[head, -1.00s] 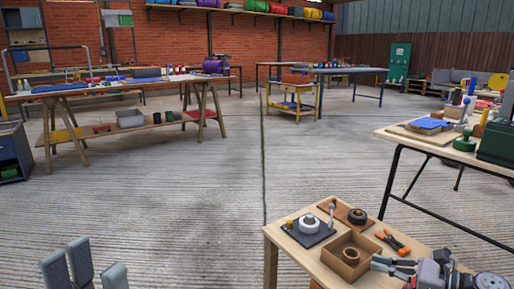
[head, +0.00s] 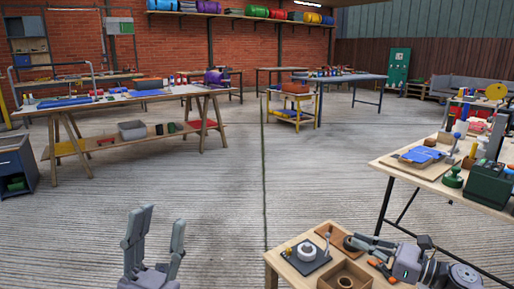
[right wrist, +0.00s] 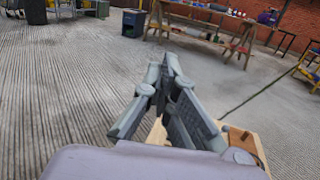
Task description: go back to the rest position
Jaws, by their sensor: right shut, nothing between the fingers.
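My left gripper (head: 158,228) stands upright over bare floor at the bottom of the head view, its fingers apart with nothing between them. My right gripper (head: 358,243) reaches in from the lower right above the small wooden table (head: 283,268), its fingers together and empty, pointing left. It partly covers the dark ring on the brown board in the head view. In the right wrist view the closed fingers of my right gripper (right wrist: 172,62) point away over the floor, with a corner of the wooden table (right wrist: 240,135) below them.
The small table holds a dark plate with a white round part (head: 307,252), an open wooden box (head: 345,276) and orange-handled pliers (head: 383,270). A workbench (head: 400,167) stands at the right, another (head: 120,103) at the left. The middle floor (head: 225,190) is clear.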

